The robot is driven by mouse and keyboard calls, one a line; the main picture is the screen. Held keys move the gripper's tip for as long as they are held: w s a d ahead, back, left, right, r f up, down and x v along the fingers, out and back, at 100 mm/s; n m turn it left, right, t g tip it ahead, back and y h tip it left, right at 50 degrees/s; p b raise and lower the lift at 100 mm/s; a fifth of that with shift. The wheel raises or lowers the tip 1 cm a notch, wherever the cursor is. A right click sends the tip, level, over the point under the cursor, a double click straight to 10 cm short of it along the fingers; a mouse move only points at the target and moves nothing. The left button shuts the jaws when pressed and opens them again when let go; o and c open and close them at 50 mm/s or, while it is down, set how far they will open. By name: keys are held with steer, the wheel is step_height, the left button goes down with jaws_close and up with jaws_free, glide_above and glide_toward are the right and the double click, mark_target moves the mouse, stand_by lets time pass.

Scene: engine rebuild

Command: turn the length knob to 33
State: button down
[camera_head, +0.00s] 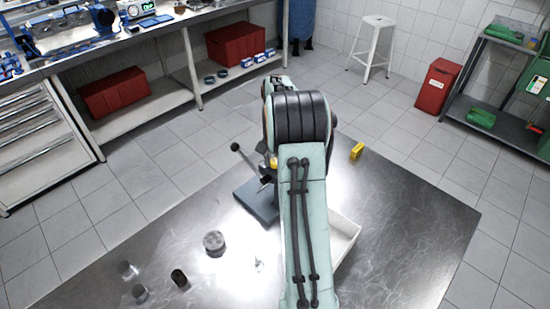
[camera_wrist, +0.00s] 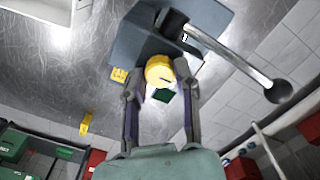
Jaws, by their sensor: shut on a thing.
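The yellow round knob (camera_wrist: 159,70) sits on the blue-grey device (camera_wrist: 140,42) and has a short dark line on its face. My gripper (camera_wrist: 158,78) has its two fingers on either side of the knob and is shut on it. No number on a scale is readable, so the knob's setting cannot be told. In the head view, a bit of the knob (camera_head: 273,163) shows beside my arm, which hides most of the device and the gripper. The device's base (camera_head: 258,202) stands on the metal table.
A lever (camera_wrist: 235,58) with a black ball end sticks out close to the gripper. On the metal table (camera_head: 410,225) are a white tray (camera_head: 347,238), a yellow block (camera_head: 357,151) and several round metal parts (camera_head: 214,243). The table's right side is clear.

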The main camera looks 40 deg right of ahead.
steer(key=shift+n, duration=0.3)
steer(key=shift+f, duration=0.1)
steer(key=c, duration=0.8)
jaws_free()
step_height(320, 180, up, 12)
steer(key=shift+r, duration=0.1)
